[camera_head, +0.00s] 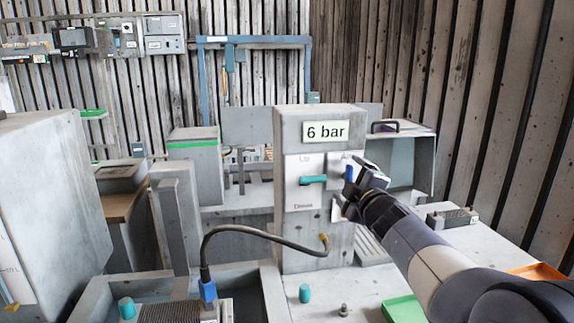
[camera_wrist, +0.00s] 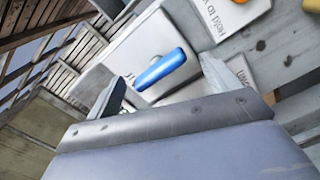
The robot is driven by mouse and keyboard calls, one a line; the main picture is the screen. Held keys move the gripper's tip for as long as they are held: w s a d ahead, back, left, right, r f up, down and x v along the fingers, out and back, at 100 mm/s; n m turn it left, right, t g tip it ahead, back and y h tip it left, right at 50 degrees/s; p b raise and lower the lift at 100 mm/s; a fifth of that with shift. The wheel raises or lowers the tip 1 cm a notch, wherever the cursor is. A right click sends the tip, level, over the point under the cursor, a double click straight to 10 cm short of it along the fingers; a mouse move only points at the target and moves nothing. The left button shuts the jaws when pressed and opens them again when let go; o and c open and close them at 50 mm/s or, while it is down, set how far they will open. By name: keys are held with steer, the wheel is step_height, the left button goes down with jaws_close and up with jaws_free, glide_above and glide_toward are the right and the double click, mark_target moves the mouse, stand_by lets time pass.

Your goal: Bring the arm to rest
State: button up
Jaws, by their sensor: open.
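My arm reaches in from the lower right in the head view. My gripper (camera_head: 354,188) is at the front of the grey post (camera_head: 330,240) marked "6 bar", beside the panel right of the teal lever (camera_head: 313,179). In the wrist view my gripper (camera_wrist: 165,88) has its two fingers apart. A blue handle (camera_wrist: 160,70) on a white plate (camera_wrist: 128,52) shows beyond and between them. I cannot tell whether the fingers touch it. My gripper hides part of the right-hand panel in the head view.
A black hose (camera_head: 265,234) loops from the post to a blue connector (camera_head: 207,290). A teal knob (camera_head: 305,293), a small metal part (camera_head: 343,310) and a green tray (camera_head: 403,309) are on the bench below my arm. An orange tray (camera_head: 538,271) lies at right.

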steer(key=m+p, duration=0.1)
steer(key=m, duration=0.1)
steer(key=m+p, duration=0.1)
steer(key=shift+r+m+p, duration=0.3)
steer(key=shift+m, duration=0.1)
steer(key=m+p, duration=0.3)
steer(key=shift+d+m, duration=0.1)
steer(key=shift+m, duration=0.2)
steer(key=m+p, duration=0.4)
steer(key=p, duration=0.2)
steer(key=shift+d+m, duration=0.1)
steer(key=shift+m, duration=0.2)
steer(key=shift+m+p, duration=0.6)
steer(key=shift+p, duration=0.3)
steer(key=shift+f, duration=0.15)
steer(key=shift+f, duration=0.1)
